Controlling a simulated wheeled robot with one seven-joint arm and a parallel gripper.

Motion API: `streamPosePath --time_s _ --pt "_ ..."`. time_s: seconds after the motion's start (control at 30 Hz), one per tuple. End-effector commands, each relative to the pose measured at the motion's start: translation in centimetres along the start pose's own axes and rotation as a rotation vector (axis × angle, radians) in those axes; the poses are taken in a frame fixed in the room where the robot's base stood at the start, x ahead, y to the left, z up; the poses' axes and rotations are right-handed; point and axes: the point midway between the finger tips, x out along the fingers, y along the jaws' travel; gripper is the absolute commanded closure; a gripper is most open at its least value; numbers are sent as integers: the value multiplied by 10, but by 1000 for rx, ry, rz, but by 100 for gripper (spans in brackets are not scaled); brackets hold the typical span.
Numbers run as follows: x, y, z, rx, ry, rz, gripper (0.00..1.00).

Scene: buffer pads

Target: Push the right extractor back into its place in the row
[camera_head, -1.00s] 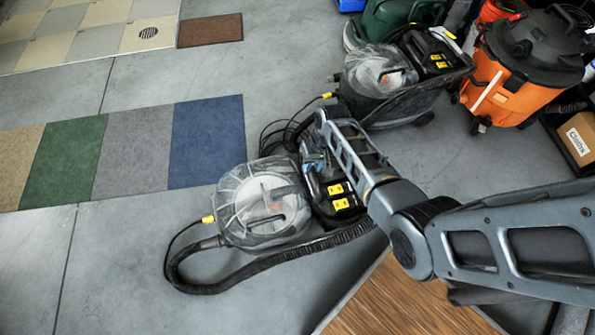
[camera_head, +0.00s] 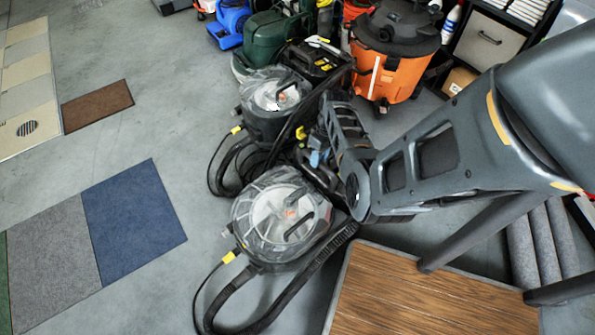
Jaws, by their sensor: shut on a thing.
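The near extractor (camera_head: 282,218) stands upright on the grey floor, with a round clear lid, a dark body and a black hose curling in front. A second, similar extractor (camera_head: 274,97) stands beyond it in the row, with a narrow gap between them, partly filled by hoses and cables. My gripper (camera_head: 318,158) is at the back right of the near extractor, low behind my arm, and seems shut on its dark rear part. My arm hides most of the fingers and the exact grip point.
A green machine (camera_head: 272,40), a blue blower (camera_head: 231,22) and an orange vacuum (camera_head: 385,72) stand behind. A wooden board (camera_head: 425,300) lies close at front right. A blue carpet tile (camera_head: 133,222) lies left, with clear floor between.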

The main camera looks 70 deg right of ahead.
Motion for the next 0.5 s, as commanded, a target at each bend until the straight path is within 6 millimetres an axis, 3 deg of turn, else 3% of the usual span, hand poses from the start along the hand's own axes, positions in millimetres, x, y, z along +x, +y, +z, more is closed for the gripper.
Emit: streamPosePath --time_s 0.03,0.5 --pt "1 18 2 9 4 2 100" --pt "-22 147 20 8 5 4 100"
